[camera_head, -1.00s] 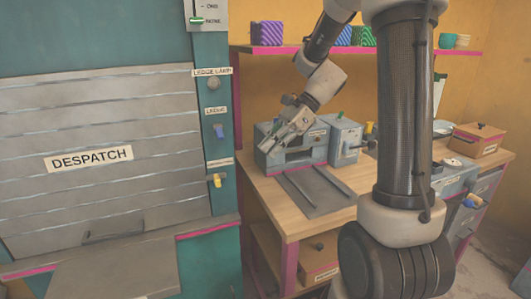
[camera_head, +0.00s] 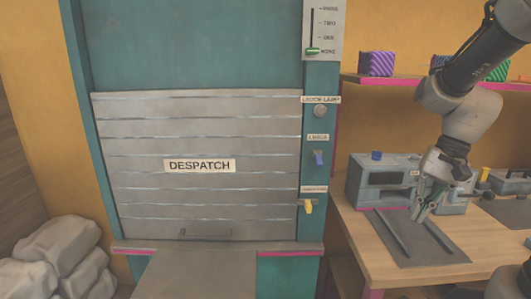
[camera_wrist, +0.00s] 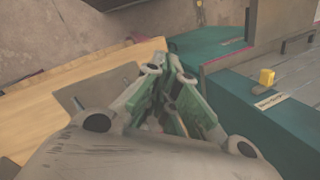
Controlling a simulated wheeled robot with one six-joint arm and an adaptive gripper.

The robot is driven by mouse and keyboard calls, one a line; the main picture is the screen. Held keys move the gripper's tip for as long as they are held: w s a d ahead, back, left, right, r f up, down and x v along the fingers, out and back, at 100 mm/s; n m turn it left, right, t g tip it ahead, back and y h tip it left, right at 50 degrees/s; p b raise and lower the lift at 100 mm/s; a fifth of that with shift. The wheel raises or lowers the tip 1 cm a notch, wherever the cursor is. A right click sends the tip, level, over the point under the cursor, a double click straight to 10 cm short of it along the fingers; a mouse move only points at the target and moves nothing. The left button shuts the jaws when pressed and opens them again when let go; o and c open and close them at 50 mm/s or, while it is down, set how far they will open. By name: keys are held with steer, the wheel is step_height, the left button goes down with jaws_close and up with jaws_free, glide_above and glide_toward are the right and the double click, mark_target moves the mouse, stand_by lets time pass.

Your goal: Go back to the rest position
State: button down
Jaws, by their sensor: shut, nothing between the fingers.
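My gripper (camera_head: 422,212) hangs from my arm at the right of the head view, pointing down and left. It appears in front of the grey plate press (camera_head: 366,188) and over the dark mat with two rails (camera_head: 437,242) on the wooden bench. In the wrist view my gripper (camera_wrist: 190,118) has its green-lined fingers drawn together with nothing held. I cannot tell its exact height above the mat.
A shut grey shutter labelled DESPATCH (camera_head: 185,205) in a teal frame fills the middle, with a ledge (camera_head: 200,278) below. Its frame carries a blue switch (camera_head: 319,158) and a yellow switch (camera_head: 309,206). The wooden bench (camera_head: 372,268) is at right; grey sacks (camera_head: 62,255) lie lower left.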

steer(key=s+d+r+n+t+h, duration=0.1)
steer(key=s+r+n+t+h, duration=0.2)
steer(key=s+r+n, duration=0.3)
steer(key=s+r+t, duration=0.1)
steer(key=s, duration=0.2)
steer(key=shift+s+d+t, duration=0.2)
steer(key=shift+d+t, duration=0.1)
stand_by(0.4)
